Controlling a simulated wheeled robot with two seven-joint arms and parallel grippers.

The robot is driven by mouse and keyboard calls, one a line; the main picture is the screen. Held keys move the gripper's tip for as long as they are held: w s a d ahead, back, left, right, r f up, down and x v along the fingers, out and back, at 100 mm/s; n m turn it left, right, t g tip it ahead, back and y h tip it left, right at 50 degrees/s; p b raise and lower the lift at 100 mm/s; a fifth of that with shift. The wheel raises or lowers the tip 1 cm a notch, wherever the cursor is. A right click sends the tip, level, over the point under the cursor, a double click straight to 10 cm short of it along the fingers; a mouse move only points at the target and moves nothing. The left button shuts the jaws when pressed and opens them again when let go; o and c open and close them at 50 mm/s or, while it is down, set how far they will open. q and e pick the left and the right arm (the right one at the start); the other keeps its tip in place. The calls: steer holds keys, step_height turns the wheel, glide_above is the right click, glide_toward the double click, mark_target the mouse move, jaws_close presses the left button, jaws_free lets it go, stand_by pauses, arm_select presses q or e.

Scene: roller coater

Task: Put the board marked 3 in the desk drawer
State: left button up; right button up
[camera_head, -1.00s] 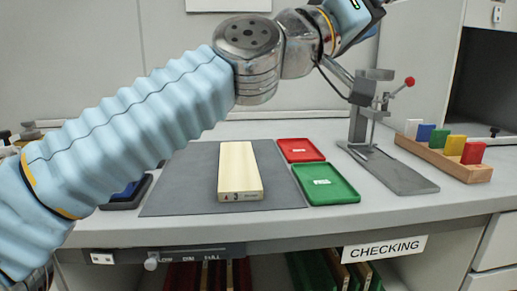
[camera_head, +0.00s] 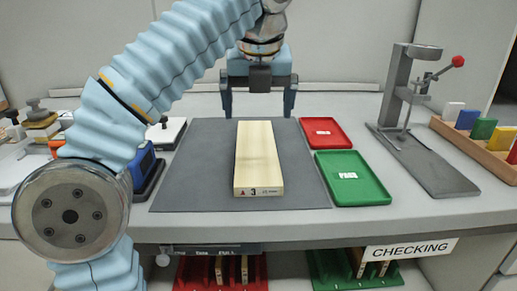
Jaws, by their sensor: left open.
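The pale wooden board (camera_head: 259,160) lies flat on the dark grey mat (camera_head: 197,175), its near end marked with a 3 and a small red mark. My left gripper (camera_head: 259,108) is open at the far end of the board, fingers pointing down on either side of it; I cannot tell how high above the mat they are. The left arm comes in from the left and arches over the desk. My right gripper is not in view.
A red tray (camera_head: 325,133) and a green tray (camera_head: 352,178) lie right of the mat. A metal stand with a red-knobbed lever (camera_head: 425,160) and a wooden rack with coloured plates (camera_head: 480,147) stand further right. Below the desk are red and green bins (camera_head: 330,270) holding boards.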

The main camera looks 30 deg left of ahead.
arm_select(q)
glide_above(256, 146)
steer(key=s+d, duration=0.2)
steer(key=f, duration=0.5)
steer(key=shift+s+a, duration=0.1)
steer(key=shift+s, duration=0.1)
steer(key=b+x, duration=0.1)
steer(key=x, duration=0.4)
steer(key=shift+w+a+f, duration=0.1)
steer(key=shift+a+f, duration=0.1)
steer(key=shift+c, duration=0.2)
steer(key=c, duration=1)
steer(key=shift+r, duration=0.1)
